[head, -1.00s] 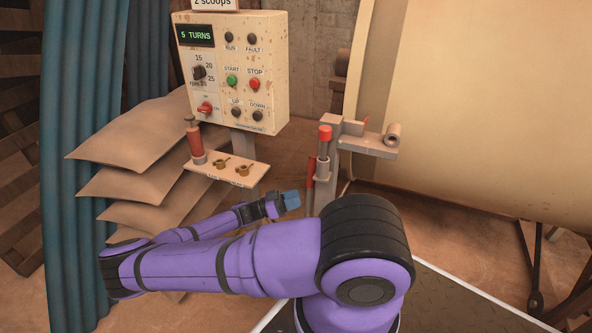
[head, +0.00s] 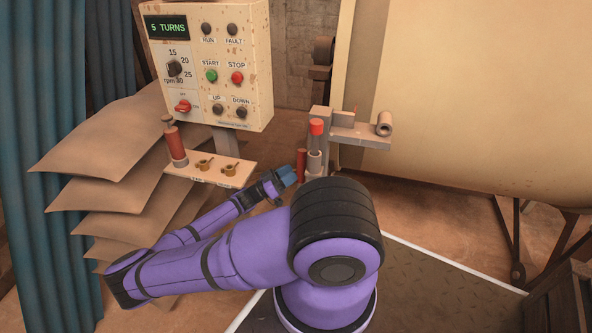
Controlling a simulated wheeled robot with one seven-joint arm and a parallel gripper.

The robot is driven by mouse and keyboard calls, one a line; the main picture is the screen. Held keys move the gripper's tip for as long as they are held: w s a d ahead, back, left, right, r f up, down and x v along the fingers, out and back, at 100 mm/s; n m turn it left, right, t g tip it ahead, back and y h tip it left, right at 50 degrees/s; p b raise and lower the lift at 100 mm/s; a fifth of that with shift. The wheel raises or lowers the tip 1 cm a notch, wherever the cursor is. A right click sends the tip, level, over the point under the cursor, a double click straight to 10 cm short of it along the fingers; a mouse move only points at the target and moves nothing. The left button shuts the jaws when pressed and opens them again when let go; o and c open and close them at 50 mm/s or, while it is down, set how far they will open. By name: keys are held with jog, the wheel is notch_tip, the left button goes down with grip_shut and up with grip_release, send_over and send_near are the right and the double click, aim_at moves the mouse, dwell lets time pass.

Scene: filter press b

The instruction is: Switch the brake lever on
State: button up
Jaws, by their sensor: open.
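What looks like the brake lever is an upright handle with a red grip (head: 316,127), on a grey post and bracket (head: 360,133) in front of the big cream drum. Its lower part runs into a pale sleeve near the post. A second red cylinder (head: 301,165) stands just left of it, lower down. My gripper (head: 287,177), with blue fingertips, is just left of and below these red parts. It is open and holds nothing that I can see. I cannot tell its distance in depth from the lever. My own arm hides the foot of the post.
A control panel (head: 237,95) with buttons and a red switch stands at the left. Below it a small shelf (head: 240,176) carries brass valves and a red-bodied pump (head: 174,145). Stacked sacks (head: 95,150) and a blue curtain lie left. The drum (head: 470,100) fills the right.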

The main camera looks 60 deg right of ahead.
jog(key=shift+x, duration=1.65)
grip_shut()
jog(key=s+a+f+m+g+y, duration=0.1)
jog(key=s+a+m+g, duration=0.1)
jog(key=a, duration=0.6)
jog(key=s+a+f+m+g+y, duration=0.2)
jog(key=a+m+g, duration=0.2)
jog(key=a+m, duration=0.2)
jog(key=s+a+f+m+g+y, duration=0.1)
jog(key=s+a+m+g, duration=0.2)
jog(key=a, duration=0.7)
jog(key=shift+f+m, duration=0.2)
jog(key=shift+m, duration=0.6)
grip_release()
jog(key=shift+a, duration=0.1)
